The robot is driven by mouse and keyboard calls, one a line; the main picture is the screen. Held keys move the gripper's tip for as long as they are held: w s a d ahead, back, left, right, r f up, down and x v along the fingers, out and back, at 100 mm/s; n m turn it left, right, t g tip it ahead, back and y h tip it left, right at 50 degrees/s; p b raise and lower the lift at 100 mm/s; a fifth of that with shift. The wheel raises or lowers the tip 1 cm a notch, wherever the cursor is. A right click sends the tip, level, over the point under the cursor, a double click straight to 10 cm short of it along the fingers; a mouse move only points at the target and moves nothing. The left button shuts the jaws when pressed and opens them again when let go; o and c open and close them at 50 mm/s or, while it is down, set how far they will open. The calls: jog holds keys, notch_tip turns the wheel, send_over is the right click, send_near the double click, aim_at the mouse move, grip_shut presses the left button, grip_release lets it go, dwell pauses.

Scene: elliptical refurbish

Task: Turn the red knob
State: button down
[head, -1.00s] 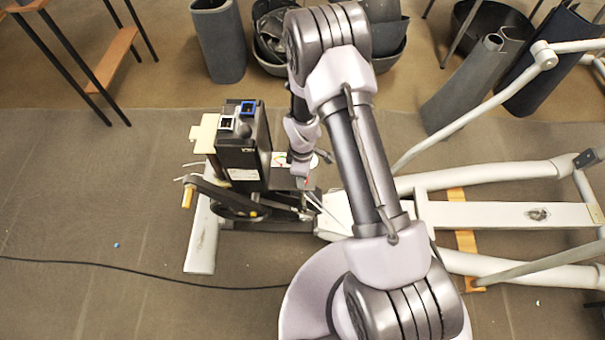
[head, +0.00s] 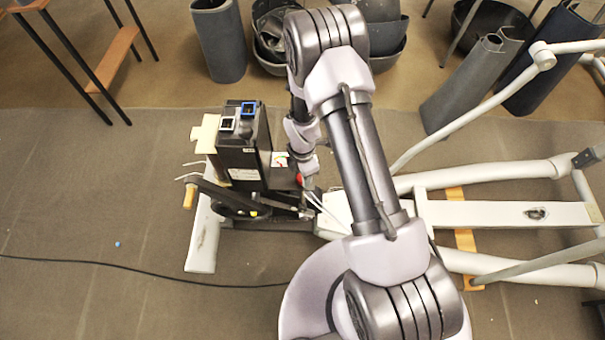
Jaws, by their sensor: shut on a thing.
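The red knob (head: 300,179) is a small red patch on the elliptical trainer, just right of the black housing (head: 240,160). My arm's wrist partly hides it. My gripper (head: 307,185) is at the knob, pointing down, and is shut on it. The fingers are small and mostly hidden by my own wrist, so the exact grip is hard to see.
White elliptical rails (head: 500,178) run to the right. A crank arm with an orange pedal end (head: 189,196) sits at the left. A black cable (head: 130,276) crosses the floor. Grey bins (head: 217,40) stand at the back. The left floor is mostly clear.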

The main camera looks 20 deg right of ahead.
dwell(0.5)
jog(key=c, duration=0.9)
grip_release()
notch_tip(320, 180, up, 18)
jog(key=p, duration=0.5)
jog(key=shift+f+p, duration=0.25)
jog(key=shift+p, duration=0.1)
